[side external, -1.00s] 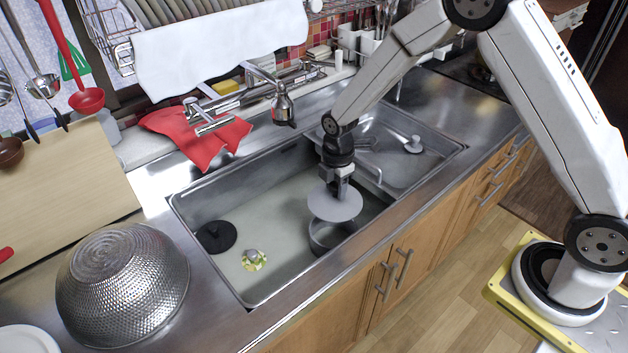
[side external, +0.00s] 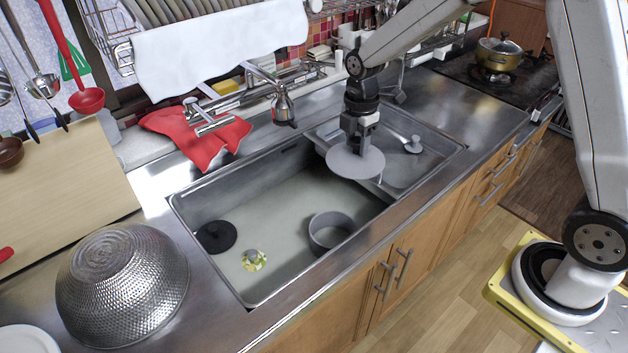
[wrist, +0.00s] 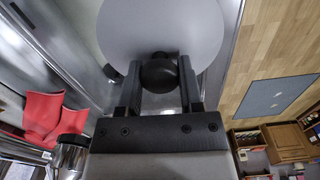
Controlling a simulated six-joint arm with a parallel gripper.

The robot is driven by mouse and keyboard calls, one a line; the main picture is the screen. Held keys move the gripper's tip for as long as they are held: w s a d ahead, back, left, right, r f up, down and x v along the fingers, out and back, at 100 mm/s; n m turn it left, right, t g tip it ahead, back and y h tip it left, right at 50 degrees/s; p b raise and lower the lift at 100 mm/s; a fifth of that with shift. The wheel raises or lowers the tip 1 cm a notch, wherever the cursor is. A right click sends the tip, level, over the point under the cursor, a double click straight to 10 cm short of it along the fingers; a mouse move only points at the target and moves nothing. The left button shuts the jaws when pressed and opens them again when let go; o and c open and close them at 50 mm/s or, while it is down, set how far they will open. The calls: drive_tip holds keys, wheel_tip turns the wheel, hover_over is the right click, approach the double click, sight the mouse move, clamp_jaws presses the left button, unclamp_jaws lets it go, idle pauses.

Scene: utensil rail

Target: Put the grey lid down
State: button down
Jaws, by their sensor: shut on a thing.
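The grey lid (side external: 356,162) is a flat disc held roughly level in the air in the side view. It hangs above the right part of the sink, near the divider between the two basins. My gripper (side external: 360,136) is above it and shut on its knob. In the wrist view the lid (wrist: 160,28) spreads out past the fingertips, and its dark round knob (wrist: 159,73) sits between the two fingers of my gripper (wrist: 158,88). A round grey pot (side external: 331,232), open at the top, stands in the large basin below and left of the lid.
The large basin (side external: 290,215) also holds a black round drain cover (side external: 216,236) and a small yellowish-green item (side external: 254,260). A tap (side external: 283,106) stands behind it. A steel colander (side external: 122,285) lies upside down on the left counter. The right front counter is clear.

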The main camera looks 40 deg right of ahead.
drive_tip(key=s+d, duration=0.5)
drive_tip(key=d, duration=0.3)
drive_tip(key=s+d, duration=0.4)
drive_tip(key=d, duration=0.4)
drive_tip(key=shift+n, duration=0.4)
drive_tip(key=shift+s+f, duration=0.1)
drive_tip(key=shift+f, duration=2.45)
drive_tip(key=shift+w+d+f, duration=0.8)
drive_tip(key=shift+w+f, duration=0.75)
drive_tip(key=shift+w, duration=0.55)
drive_tip(key=shift+w+d+f, duration=0.8)
drive_tip(key=shift+w+f, duration=0.75)
drive_tip(key=shift+w, duration=0.55)
drive_tip(key=shift+w+d+f, duration=0.8)
drive_tip(key=shift+w+f, duration=0.75)
drive_tip(key=shift+w, duration=0.55)
drive_tip(key=shift+f, duration=0.1)
